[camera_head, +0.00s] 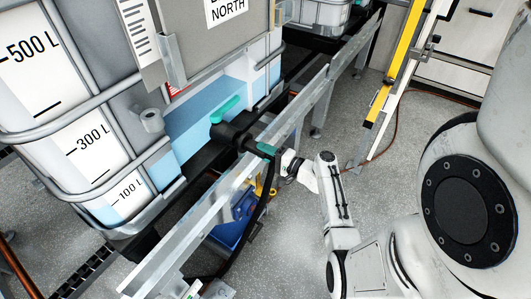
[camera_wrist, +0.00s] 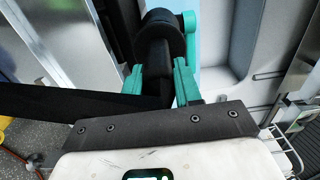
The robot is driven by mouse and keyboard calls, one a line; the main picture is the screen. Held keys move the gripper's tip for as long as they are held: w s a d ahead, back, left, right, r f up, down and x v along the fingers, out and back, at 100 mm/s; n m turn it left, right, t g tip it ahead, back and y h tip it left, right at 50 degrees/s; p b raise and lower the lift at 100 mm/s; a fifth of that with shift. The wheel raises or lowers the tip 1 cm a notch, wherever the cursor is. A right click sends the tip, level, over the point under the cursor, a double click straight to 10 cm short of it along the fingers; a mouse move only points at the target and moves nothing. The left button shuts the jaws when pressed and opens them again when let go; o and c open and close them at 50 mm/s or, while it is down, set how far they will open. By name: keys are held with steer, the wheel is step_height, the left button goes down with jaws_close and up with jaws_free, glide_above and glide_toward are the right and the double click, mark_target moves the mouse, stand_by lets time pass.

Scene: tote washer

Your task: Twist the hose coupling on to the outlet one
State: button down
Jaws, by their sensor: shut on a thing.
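The outlet (camera_head: 237,133) is a black valve with a teal handle (camera_head: 225,110), low on the front of the tank. In the wrist view the outlet (camera_wrist: 162,35) is a round black end straight ahead, with the teal handle (camera_wrist: 190,22) beside it. My gripper (camera_head: 266,150) is at the outlet's front end. Its teal fingers (camera_wrist: 158,80) are shut on the black hose coupling (camera_wrist: 155,62), which lines up with the outlet. Whether they touch or are engaged, I cannot tell. The black hose (camera_head: 262,200) hangs down from the coupling.
The large tank (camera_head: 85,130) has a metal cage and pale blue liquid inside. A grey metal rail (camera_head: 205,215) runs diagonally close by my gripper. A blue pump-like unit (camera_head: 238,215) sits below the rail. A yellow-edged ladder (camera_head: 393,75) stands behind. Grey floor is open around my arm.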

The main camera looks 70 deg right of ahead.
steer(key=shift+b+x, duration=1.05)
steer(key=shift+x, duration=0.45)
stand_by(1.7)
steer(key=shift+r, duration=0.1)
